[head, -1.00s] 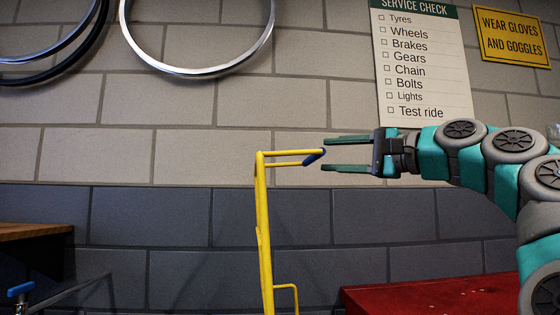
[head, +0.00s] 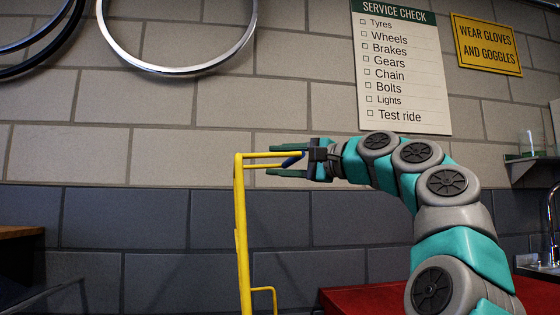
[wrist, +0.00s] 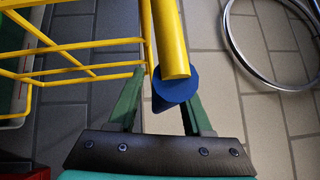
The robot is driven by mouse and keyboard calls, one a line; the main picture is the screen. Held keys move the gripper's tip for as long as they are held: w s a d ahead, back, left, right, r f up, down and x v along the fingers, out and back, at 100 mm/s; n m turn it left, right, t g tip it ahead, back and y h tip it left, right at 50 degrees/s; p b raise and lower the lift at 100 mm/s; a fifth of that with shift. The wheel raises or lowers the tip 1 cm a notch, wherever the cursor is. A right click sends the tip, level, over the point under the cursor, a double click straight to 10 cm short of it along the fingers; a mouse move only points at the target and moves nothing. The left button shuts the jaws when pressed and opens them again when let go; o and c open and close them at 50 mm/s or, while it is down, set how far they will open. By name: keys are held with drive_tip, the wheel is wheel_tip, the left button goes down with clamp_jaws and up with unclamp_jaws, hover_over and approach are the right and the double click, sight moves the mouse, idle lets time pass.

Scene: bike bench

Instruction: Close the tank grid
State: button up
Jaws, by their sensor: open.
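The tank grid (head: 241,225) is a yellow tubular frame, seen nearly edge-on in the head view. Thin bars reach right from its top to a blue end piece (head: 291,160). My gripper (head: 284,160) is open around that end, one finger above it and one below. In the wrist view the grid's thin bars (wrist: 75,48) spread to the left and a thick yellow bar (wrist: 170,40) ends at the blue piece (wrist: 175,85). The blue piece lies between my open fingers (wrist: 157,98), nearer the right one. The grid's lower end is out of view.
A red surface (head: 365,299) lies below my arm. A wooden bench edge (head: 22,232) is at the left. A shelf (head: 535,165) and tap (head: 551,215) stand at the right. A wheel rim (head: 180,72) hangs on the brick wall.

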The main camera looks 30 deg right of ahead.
drive_tip(key=shift+c, duration=0.4)
clamp_jaws()
idle(0.9)
